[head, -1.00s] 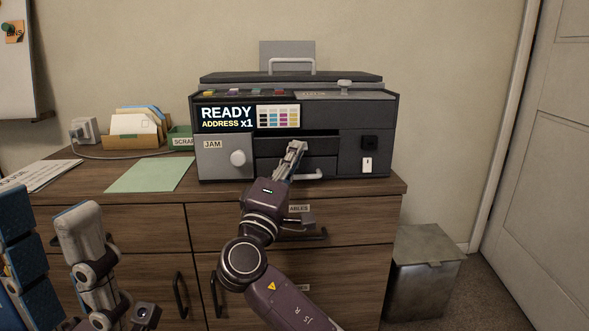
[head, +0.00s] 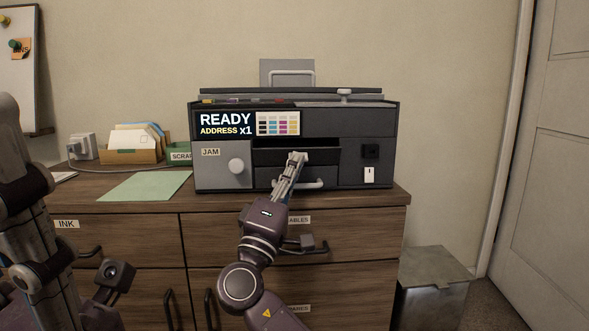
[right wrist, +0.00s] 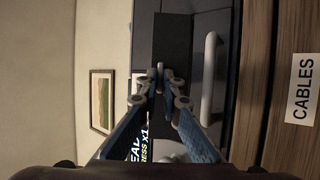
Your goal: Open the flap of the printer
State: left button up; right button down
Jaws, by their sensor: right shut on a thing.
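The dark printer (head: 345,122) stands on a wooden cabinet, its lit screen reading READY. A dark flap (head: 322,157) sits in its recessed middle bay, above a grey bar handle (head: 314,184). My right gripper (head: 297,156) reaches up from below and is shut at the flap's upper edge, partly covering it. In the right wrist view the closed fingertips (right wrist: 161,74) meet at the edge of the dark flap (right wrist: 174,45), with the handle (right wrist: 210,75) beside it. My left gripper (head: 35,225) is close up at the left edge, cut off, its fingertips unclear.
A JAM door (head: 218,178) with a round knob is left of the bay. Green paper (head: 150,185) and an envelope box (head: 130,155) lie left on the cabinet top (head: 85,192). A metal bin (head: 433,280) stands right of the cabinet.

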jog(key=c, duration=2.1)
grip_release()
jog(key=shift+f, duration=0.1)
jog(key=v, duration=1.2)
